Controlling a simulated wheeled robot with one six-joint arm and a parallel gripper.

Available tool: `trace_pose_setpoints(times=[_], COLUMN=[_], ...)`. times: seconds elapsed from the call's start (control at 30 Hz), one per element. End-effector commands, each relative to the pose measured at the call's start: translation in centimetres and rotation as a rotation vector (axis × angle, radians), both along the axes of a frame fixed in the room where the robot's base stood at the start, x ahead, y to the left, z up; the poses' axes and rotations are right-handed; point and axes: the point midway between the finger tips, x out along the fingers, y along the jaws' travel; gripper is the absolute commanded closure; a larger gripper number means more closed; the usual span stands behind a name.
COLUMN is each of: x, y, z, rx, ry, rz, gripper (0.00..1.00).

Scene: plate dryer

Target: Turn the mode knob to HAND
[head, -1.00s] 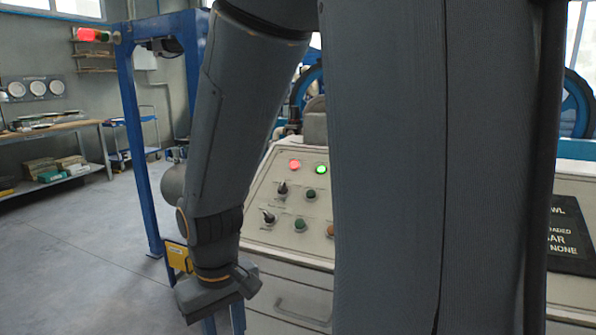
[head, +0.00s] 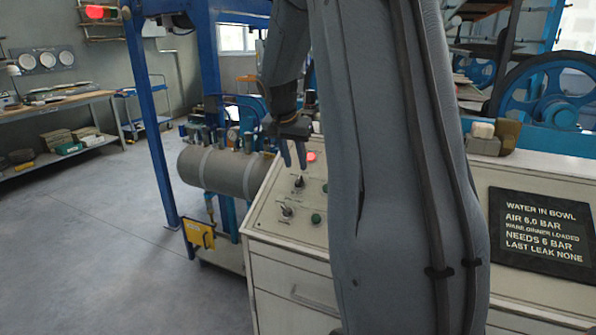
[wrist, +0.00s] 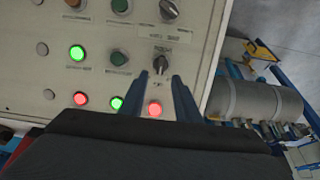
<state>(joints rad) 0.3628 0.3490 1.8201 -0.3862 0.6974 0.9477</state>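The control panel (head: 262,218) is a sloped cream box with two black knobs. The upper knob (head: 299,183) is below a red light, and it also shows in the wrist view (wrist: 160,64). The lower knob (head: 286,211) is at the panel's left and also shows in the wrist view (wrist: 168,10). The labels are too small to read, so I cannot tell which is the mode knob. My gripper (head: 293,164) is open and empty above the panel, fingers pointing down. In the wrist view its fingertips (wrist: 161,78) appear either side of the upper knob, without visible contact.
Red (wrist: 155,109) and green lights and green buttons (wrist: 119,58) sit near the knobs. My arm hides the panel's right part in the head view. A grey tank (head: 215,172) stands left of the panel. A dark sign (head: 541,238) is at right. Floor at left is clear.

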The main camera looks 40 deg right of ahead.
Motion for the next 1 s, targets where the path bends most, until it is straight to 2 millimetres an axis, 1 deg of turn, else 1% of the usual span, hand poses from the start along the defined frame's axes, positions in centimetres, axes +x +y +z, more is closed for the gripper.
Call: trace_pose_setpoints(times=[0.03,0.2,0.4,0.57,0.8,0.97,1.0], x=[0.1,0.6,1.0,1.2,1.2,1.2,1.2], y=[-0.2,-1.0,-1.7,-1.9,-1.9,-1.9,-1.9], z=[-0.8,-3.3,-5.3,-5.9,-6.0,-6.0,-6.0], rx=[0.002,0.002,0.001,0.002,0.001,0.001,0.001], ry=[0.003,0.004,0.003,0.001,0.001,0.001,0.001], rz=[0.001,0.004,0.006,0.005,0.005,0.006,0.006], gripper=[0.7,0.7,0.7,0.7,0.7,0.97,1.0])
